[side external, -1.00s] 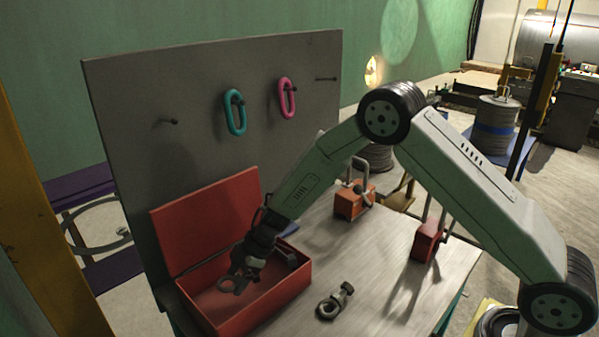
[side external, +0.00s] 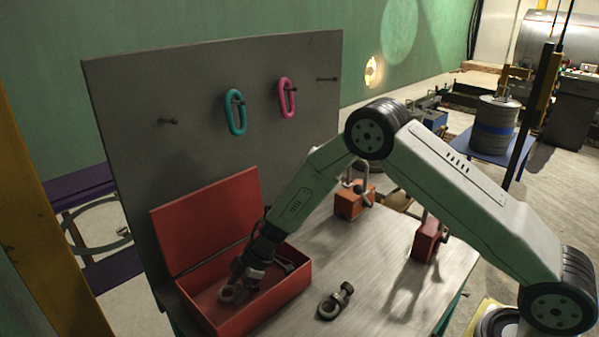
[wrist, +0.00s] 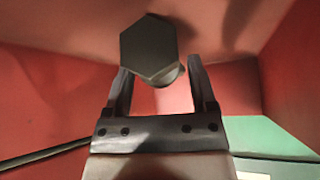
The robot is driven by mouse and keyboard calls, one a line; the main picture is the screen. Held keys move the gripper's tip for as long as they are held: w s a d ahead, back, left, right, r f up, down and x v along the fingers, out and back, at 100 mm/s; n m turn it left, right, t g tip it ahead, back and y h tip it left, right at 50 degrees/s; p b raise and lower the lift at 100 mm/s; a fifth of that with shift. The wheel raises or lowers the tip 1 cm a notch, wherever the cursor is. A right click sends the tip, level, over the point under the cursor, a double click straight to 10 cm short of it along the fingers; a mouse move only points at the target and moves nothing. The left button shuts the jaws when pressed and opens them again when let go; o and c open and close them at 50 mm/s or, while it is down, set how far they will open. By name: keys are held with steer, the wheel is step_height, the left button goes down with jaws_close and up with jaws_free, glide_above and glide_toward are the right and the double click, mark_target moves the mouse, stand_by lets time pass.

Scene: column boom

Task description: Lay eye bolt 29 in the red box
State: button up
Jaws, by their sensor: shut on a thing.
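The red box (side external: 262,318) stands open on the table, its lid (side external: 208,220) tilted up against the grey panel. My gripper (side external: 243,274) reaches down inside the box and is shut on a grey eye bolt (side external: 232,294). The bolt's ring points down to the left, low over the box floor; I cannot tell whether it touches. In the wrist view the bolt's hexagonal end (wrist: 148,46) shows between the two fingers of my gripper (wrist: 160,78). No number is readable on it. Another eye bolt (side external: 335,300) lies on the table right of the box.
A dark bolt-like thing (side external: 285,264) shows near the box's right wall, partly hidden. Two padlock-like red-orange blocks (side external: 352,204) (side external: 427,242) stand on the table (side external: 375,285). A teal link (side external: 236,113) and a pink link (side external: 287,98) hang on the panel (side external: 190,80).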

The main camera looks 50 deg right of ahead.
steer(key=shift+f, duration=0.1)
steer(key=o, duration=1.3)
steer(key=shift+v, duration=0.95)
steer(key=shift+s+d+r, duration=0.1)
steer(key=shift+d+r, duration=0.05)
steer(key=shift+r, duration=1.9)
steer(key=shift+s+d+r, duration=0.1)
steer(key=shift+d+r, duration=0.05)
steer(key=shift+r, duration=1.9)
steer(key=shift+w+r, duration=0.1)
